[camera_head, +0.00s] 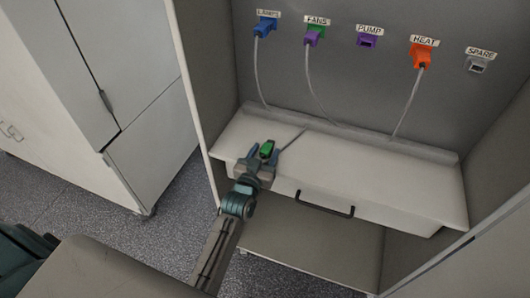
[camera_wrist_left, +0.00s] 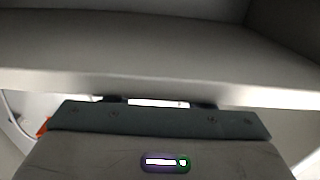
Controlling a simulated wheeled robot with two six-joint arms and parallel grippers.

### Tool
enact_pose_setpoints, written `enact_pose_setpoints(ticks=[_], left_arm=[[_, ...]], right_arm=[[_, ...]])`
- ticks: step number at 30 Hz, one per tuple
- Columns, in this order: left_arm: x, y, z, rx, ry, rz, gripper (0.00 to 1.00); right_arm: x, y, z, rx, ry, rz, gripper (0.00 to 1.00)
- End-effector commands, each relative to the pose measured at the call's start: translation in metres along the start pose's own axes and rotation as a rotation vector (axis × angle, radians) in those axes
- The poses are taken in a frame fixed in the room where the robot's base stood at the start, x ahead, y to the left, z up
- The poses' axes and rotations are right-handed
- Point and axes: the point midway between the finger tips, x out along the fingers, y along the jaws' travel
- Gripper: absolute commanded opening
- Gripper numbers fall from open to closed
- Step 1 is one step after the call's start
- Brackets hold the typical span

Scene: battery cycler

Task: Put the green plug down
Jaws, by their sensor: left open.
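The green plug (camera_head: 267,148) is on or just above the white shelf (camera_head: 380,178), near its front left part. A dark thin line, perhaps its cord, runs from near it to the upper right. My left gripper (camera_head: 264,156) is open, with its fingers on either side of the plug; whether they touch it I cannot tell. In the left wrist view the plug cannot be made out. My right gripper is not in view.
Back-wall sockets: LAMPS holds a blue plug (camera_head: 265,26), FANS a purple plug (camera_head: 312,40), HEAT an orange plug (camera_head: 420,56). PUMP (camera_head: 367,42) and SPARE (camera_head: 477,66) look empty. Cords hang to the shelf. Its right half is clear. A dark handle (camera_head: 325,206) is below.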

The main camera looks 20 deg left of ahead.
Motion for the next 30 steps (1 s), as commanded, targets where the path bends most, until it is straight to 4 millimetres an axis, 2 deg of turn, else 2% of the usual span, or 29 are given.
enact_pose_setpoints(ticks=[9, 15, 21, 30], left_arm=[[-0.064, 0.000, 0.005, -0.003, -0.003, -0.001, 0.49], [-0.098, 0.000, 0.004, -0.002, -0.003, 0.000, 0.49], [-0.113, 0.000, 0.002, -0.001, -0.002, 0.000, 0.49], [-0.114, 0.000, 0.004, 0.000, -0.008, 0.001, 0.49]], right_arm=[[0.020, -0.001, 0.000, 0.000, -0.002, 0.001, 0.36], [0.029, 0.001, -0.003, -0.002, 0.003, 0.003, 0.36], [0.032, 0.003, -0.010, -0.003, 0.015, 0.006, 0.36], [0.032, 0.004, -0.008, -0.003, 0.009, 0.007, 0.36]])
